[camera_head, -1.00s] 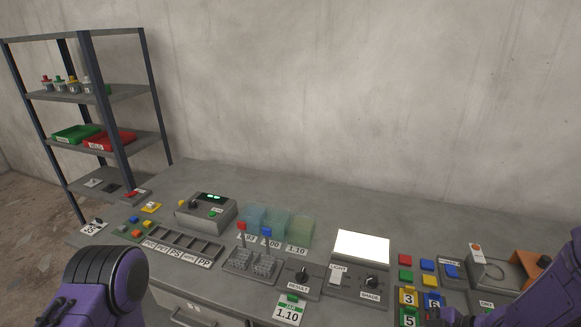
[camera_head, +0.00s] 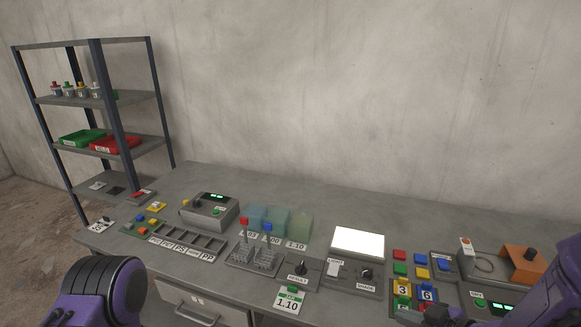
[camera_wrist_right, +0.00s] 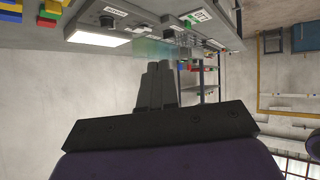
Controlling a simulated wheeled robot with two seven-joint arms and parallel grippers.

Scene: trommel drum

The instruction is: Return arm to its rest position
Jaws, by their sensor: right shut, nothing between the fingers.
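My right arm (camera_head: 552,298) comes in at the lower right of the head view, low over the front right of the bench. Its gripper (camera_head: 425,315) is at the bottom edge there, partly cut off, in front of the numbered tiles. In the right wrist view the fingers (camera_wrist_right: 157,80) are together with nothing between them, and the bench appears across the top, tilted. My left arm (camera_head: 105,290) shows at the lower left of the head view as a purple and black link; its gripper is out of view.
The grey bench (camera_head: 330,213) carries a lit panel (camera_head: 358,242), coloured blocks (camera_head: 410,262), clear containers (camera_head: 275,220), a display box (camera_head: 208,210) and an orange device (camera_head: 522,262). A shelf rack (camera_head: 125,99) stands at the left. The space above the bench's back is clear.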

